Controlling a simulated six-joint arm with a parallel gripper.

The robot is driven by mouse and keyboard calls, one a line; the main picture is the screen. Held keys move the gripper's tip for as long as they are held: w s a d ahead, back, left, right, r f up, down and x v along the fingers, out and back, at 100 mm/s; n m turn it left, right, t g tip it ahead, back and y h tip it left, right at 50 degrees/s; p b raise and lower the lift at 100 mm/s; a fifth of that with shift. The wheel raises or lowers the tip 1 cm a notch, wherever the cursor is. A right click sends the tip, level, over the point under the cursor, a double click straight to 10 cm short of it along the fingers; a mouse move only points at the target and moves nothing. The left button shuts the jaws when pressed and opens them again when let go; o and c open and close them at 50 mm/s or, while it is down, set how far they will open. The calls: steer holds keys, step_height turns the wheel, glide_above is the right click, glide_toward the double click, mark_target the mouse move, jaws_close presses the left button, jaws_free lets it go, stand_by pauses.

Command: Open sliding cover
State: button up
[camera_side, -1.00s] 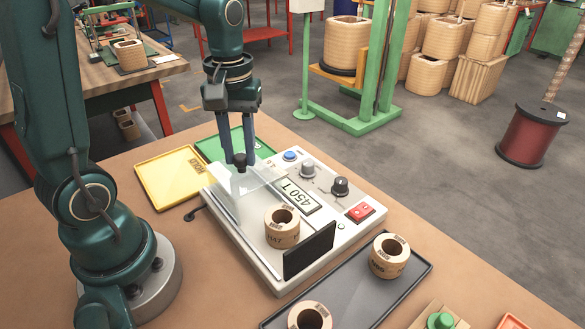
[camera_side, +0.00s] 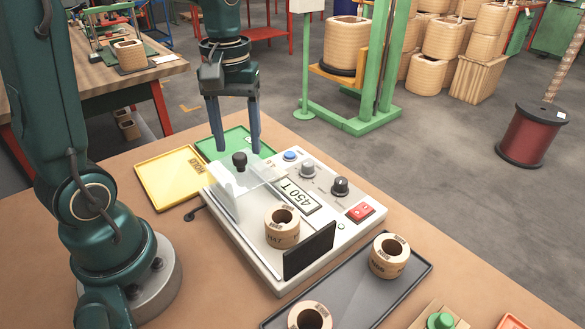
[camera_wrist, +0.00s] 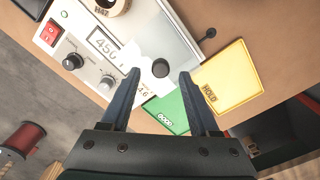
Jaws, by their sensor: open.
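The clear sliding cover (camera_side: 225,180) sits at the far left end of the white tester (camera_side: 325,225), away from the coil. Its black knob (camera_side: 239,159) stands on top and also shows in the wrist view (camera_wrist: 160,68). My gripper (camera_side: 238,148) is open and empty, its two fingers spread wide above and behind the knob. In the wrist view the fingertips (camera_wrist: 160,76) lie on either side of the knob, apart from it. A wound coil (camera_side: 282,228) stands uncovered on the tester beside a black upright plate (camera_side: 310,250).
A yellow HOLD tray (camera_side: 152,185) and a green GOOD tray (camera_side: 210,150) lie empty behind the tester. A dark tray (camera_side: 345,290) in front holds coils. The tester carries a display, knobs and a red switch (camera_side: 360,212).

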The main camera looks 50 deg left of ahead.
steer(key=shift+r, duration=1.4)
steer(key=shift+d+r, duration=0.15)
steer(key=s+d+m+t, duration=0.5)
steer(key=s+d+m, duration=0.2)
steer(key=m, duration=0.2)
steer(key=shift+s+f+t, duration=0.15)
steer(key=shift+f+t, duration=0.15)
steer(key=shift+f, duration=0.15)
